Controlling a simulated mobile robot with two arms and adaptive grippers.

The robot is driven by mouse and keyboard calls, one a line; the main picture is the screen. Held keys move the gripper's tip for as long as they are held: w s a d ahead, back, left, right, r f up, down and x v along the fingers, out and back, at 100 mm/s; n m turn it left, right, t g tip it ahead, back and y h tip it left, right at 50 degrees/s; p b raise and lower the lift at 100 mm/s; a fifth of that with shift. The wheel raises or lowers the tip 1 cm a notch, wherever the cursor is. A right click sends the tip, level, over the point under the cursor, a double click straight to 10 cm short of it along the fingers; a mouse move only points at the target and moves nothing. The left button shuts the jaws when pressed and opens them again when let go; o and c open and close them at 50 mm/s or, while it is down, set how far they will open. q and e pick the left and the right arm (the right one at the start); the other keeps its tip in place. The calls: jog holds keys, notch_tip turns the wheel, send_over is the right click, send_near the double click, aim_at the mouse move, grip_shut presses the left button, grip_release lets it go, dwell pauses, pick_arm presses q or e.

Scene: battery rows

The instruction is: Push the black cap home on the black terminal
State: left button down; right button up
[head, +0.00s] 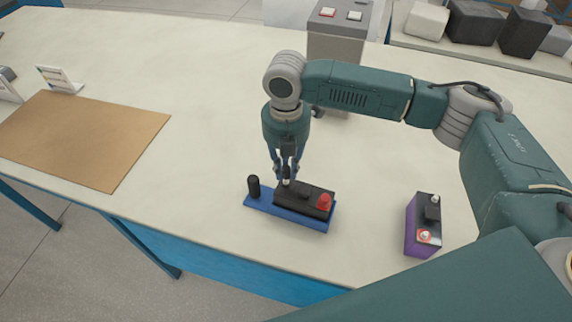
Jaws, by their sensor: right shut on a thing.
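A black battery (303,198) sits on a blue tray (262,206) near the table's front edge. A red cap (323,202) is on its right end. My right gripper (286,178) points down at the battery's left end, where the black terminal is hidden by the fingers. It is shut on a small dark piece that looks like the black cap (286,183). Whether that piece is fully seated cannot be told. A black upright cylinder (254,187) stands on the tray left of the battery, apart from the gripper. My left gripper is not in view.
A purple battery (411,228) with a red-ringed terminal stands to the right. A grey box with buttons (338,40) is behind my arm. A brown mat (85,140) lies at the left. The table between mat and tray is clear.

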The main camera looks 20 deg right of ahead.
jog(key=shift+f, duration=0.6)
dwell(0.7)
jog(key=shift+f+p, duration=0.4)
jog(key=shift+p, duration=0.1)
jog(key=shift+f, duration=0.5)
dwell(1.2)
jog(key=o, duration=0.9)
jog(key=shift+o, duration=0.2)
jog(key=o, duration=0.4)
jog(key=shift+o, duration=0.2)
jog(key=shift+r, duration=0.15)
jog(key=shift+r+p, duration=3.35)
jog(key=shift+p, duration=0.5)
